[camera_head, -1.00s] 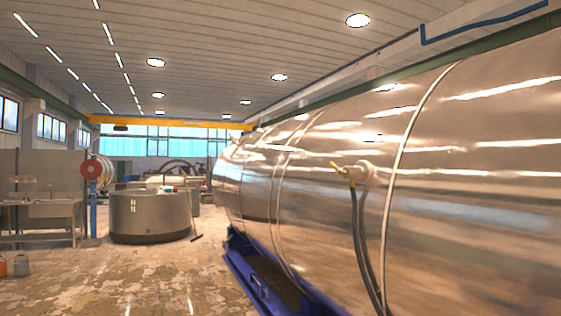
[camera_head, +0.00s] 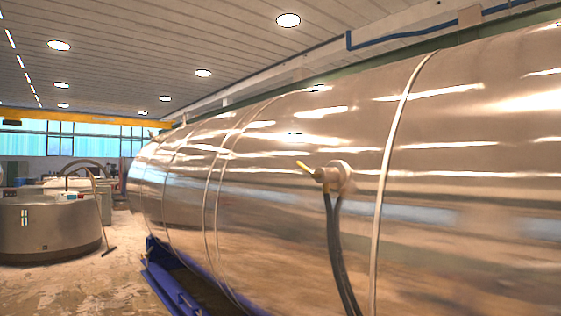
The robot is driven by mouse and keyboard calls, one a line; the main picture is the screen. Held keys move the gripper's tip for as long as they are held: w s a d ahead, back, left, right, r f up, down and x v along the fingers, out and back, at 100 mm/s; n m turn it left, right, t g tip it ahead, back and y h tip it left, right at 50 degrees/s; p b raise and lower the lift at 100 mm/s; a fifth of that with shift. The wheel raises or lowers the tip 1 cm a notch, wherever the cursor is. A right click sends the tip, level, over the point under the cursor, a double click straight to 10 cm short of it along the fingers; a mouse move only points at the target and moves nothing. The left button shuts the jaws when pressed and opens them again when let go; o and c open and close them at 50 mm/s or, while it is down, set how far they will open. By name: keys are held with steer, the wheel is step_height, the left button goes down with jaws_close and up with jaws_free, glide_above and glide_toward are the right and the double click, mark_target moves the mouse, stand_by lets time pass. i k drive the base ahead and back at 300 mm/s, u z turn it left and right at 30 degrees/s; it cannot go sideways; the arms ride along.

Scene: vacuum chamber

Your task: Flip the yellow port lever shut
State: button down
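The yellow port lever (camera_head: 305,167) sticks out up and to the left from a round port (camera_head: 340,176) on the side of the large shiny metal chamber (camera_head: 460,200). Two dark hoses (camera_head: 338,245) hang down from the port. The lever is small in the picture, and its exact setting is hard to tell. My gripper is not in view.
A blue support frame (camera_head: 170,284) runs along the floor under the chamber. A round grey tank (camera_head: 48,228) stands at the left. The floor (camera_head: 95,285) between the tank and the blue frame looks free.

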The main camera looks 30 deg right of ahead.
mark_target(304, 167)
steer(key=z, duration=0.65)
steer(key=i, duration=1.2)
steer(key=z, duration=1.1)
steer(key=i, duration=0.3)
steer(key=z, duration=0.05)
steer(key=k, duration=0.65)
steer(key=z, duration=0.2)
steer(key=i, duration=0.65)
steer(key=u, duration=0.1)
